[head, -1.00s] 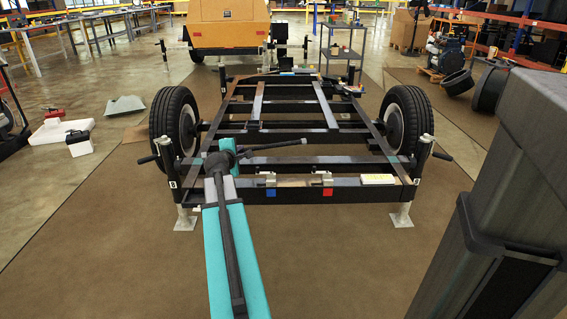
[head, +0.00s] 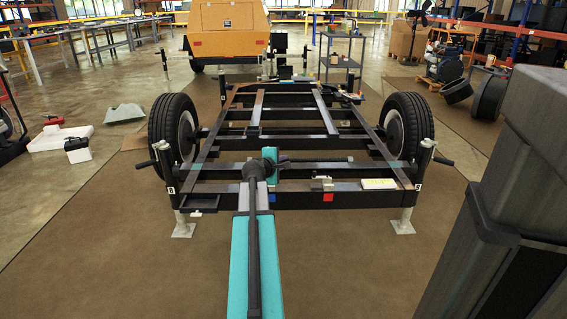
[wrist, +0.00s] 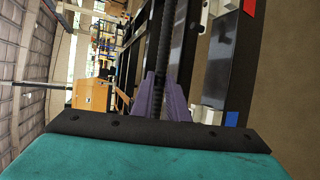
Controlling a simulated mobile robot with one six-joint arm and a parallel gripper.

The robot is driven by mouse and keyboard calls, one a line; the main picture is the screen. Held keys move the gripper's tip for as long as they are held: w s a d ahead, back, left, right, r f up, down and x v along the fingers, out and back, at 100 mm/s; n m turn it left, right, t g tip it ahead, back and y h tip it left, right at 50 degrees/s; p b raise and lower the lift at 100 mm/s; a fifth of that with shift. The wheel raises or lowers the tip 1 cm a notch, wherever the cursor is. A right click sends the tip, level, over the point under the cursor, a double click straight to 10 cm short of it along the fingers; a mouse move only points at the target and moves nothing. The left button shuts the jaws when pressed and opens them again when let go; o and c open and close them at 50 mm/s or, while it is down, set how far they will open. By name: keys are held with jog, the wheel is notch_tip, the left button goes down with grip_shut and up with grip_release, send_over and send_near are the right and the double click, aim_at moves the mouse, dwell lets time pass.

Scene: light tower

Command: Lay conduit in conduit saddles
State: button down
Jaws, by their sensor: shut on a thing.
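The conduit is a dark ribbed rod (wrist: 167,45). My gripper (wrist: 163,98) is shut on it, with a purple jaw on each side. In the head view the conduit (head: 320,159) sticks out to the right from my wrist, roughly level, above the trailer frame and behind its front crossbeam. Two pale conduit saddles sit on that beam: one by the red mark (head: 322,184), one by the blue mark (wrist: 211,116).
The black trailer frame (head: 345,196) stands between two wheels (head: 172,132) (head: 407,127), with jack posts at its front corners. A white and yellow label block (head: 379,184) lies at the beam's right end. The brown mat (head: 350,265) in front is clear.

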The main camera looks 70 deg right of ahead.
jog(key=shift+a+r, duration=0.1)
jog(key=b, duration=0.3)
send_over(283, 192)
jog(key=shift+f, duration=2.65)
jog(key=shift+p, duration=0.4)
jog(key=shift+f+b, duration=1.9)
jog(key=shift+f, duration=1.1)
jog(key=c, duration=1.8)
grip_release()
jog(key=shift+o, duration=0.8)
jog(key=shift+f, duration=0.1)
